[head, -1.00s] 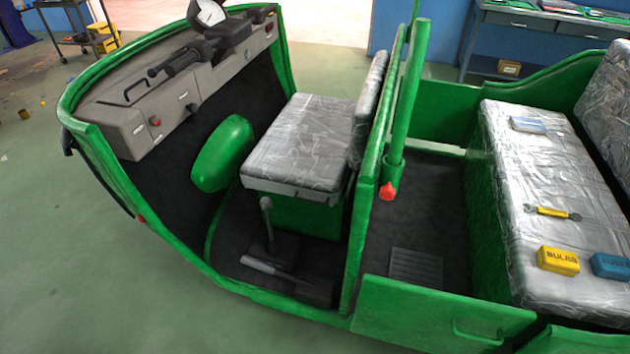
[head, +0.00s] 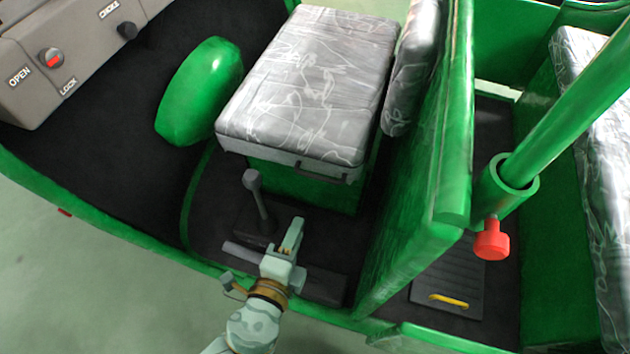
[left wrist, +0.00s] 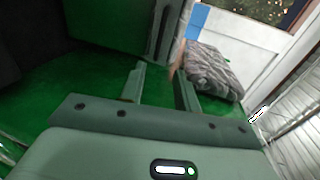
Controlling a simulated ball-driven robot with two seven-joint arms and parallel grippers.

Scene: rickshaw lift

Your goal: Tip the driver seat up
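The driver seat (head: 312,85) is a grey, plastic-covered cushion lying flat on a green box in the head view. A dark handle (head: 322,173) runs under its near edge. The backrest (head: 414,65) stands upright at its right. My left gripper (head: 293,240) is below the seat's near edge, apart from it, just right of a floor lever (head: 258,200). In the left wrist view its two fingers (left wrist: 160,85) stand apart with nothing between them. A grey patterned cushion (left wrist: 213,72) shows beyond them; I cannot tell which one. My right gripper is not in view.
A green partition (head: 425,200) and a green post with a red knob (head: 491,240) stand to the right. A green rounded cover (head: 200,90) is left of the seat. The dashboard (head: 45,55) has an OPEN/LOCK knob. Free floor lies at lower left.

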